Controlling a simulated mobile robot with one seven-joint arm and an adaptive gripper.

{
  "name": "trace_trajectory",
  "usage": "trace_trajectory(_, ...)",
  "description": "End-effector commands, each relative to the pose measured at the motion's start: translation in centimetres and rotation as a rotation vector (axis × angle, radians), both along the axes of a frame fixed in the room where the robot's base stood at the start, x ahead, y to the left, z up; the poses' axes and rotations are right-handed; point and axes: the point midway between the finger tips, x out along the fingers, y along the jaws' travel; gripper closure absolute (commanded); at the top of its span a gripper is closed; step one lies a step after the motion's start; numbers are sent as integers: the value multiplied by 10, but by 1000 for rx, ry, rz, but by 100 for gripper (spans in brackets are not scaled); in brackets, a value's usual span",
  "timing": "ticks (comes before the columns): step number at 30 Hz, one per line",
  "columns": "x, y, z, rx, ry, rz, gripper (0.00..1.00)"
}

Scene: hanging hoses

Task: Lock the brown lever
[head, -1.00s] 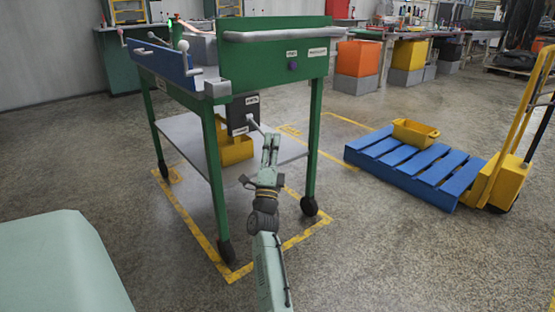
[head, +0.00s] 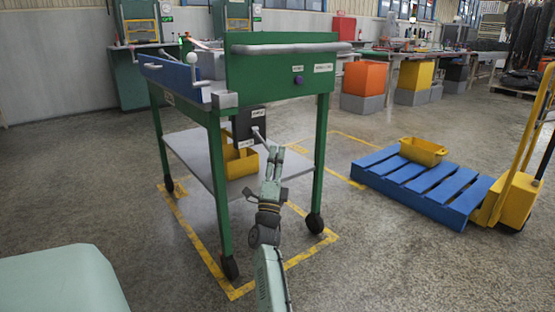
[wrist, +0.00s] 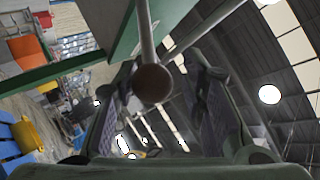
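The brown lever shows in the wrist view as a round brown knob (wrist: 153,83) on a grey rod, close in front of the camera. In the head view its thin light rod (head: 258,134) sticks out of a dark box (head: 248,124) under the green cart top. My gripper (head: 275,150) is just below and right of the rod's end. In the wrist view my gripper (wrist: 160,95) is open, with one finger on each side of the knob. I cannot tell whether either finger touches it. The labels on the box are too small to read.
The green cart (head: 285,68) has a grey push bar, a purple knob and another lever with a white ball (head: 192,58). A yellow bin (head: 240,162) stands on its lower shelf. A blue pallet (head: 425,180) is to the right. The floor between is clear.

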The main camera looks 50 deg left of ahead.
Motion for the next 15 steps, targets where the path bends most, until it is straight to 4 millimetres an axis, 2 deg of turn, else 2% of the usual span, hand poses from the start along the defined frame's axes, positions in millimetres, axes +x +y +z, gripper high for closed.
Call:
trace_trajectory(3,0,0,0,1,0,-1,53)
trace_trajectory(11,0,-1,1,2,-1,-1,52)
trace_trajectory(15,0,0,11,4,-2,0,52)
